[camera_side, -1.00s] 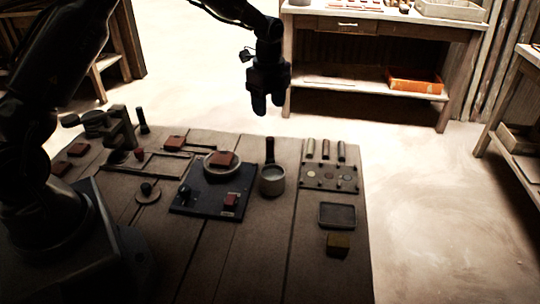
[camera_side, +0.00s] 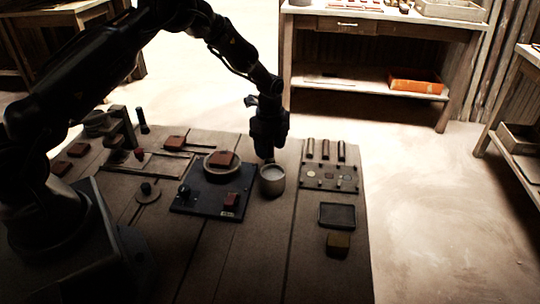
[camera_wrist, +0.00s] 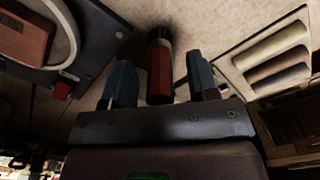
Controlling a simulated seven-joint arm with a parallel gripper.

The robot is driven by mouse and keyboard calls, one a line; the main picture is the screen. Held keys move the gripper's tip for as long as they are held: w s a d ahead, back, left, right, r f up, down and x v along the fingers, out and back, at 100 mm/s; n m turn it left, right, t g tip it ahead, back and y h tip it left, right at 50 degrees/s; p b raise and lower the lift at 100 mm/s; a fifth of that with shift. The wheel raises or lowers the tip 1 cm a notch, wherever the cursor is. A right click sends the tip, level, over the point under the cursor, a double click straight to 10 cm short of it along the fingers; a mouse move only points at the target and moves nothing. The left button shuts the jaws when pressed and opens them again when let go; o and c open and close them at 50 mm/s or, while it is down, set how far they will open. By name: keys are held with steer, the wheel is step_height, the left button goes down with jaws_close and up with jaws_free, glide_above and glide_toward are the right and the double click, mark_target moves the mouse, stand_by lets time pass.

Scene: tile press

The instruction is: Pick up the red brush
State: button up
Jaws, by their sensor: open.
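The red brush (camera_wrist: 160,72) shows in the wrist view as a red cylinder with a dark band toward its far end. My gripper (camera_wrist: 161,78) is open, with one blue fingertip on each side of the brush and a gap on both sides. In the side view my gripper (camera_side: 268,154) points down just behind the pale round cup (camera_side: 272,182). The brush is mostly hidden there by the gripper. I cannot tell whether the brush stands in the cup or behind it.
A dark plate (camera_side: 196,206) with a round ring (camera_side: 239,169) and red blocks lies left of the cup. A rack (camera_side: 313,183) with several cylinders is to the right. A dark tray (camera_side: 337,216) and a brownish block (camera_side: 338,244) lie nearer the front right.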

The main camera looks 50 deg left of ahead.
steer(key=shift+f, duration=0.2)
jaws_close()
steer(key=shift+r, duration=0.15)
steer(key=shift+r, duration=0.25)
step_height(320, 180, up, 2)
steer(key=shift+r, duration=0.15)
steer(key=s+d+r, duration=0.2)
steer(key=s+r, duration=0.8)
steer(key=s, duration=0.3)
steer(key=shift+s+d, duration=0.35)
steer(key=shift+s, duration=0.05)
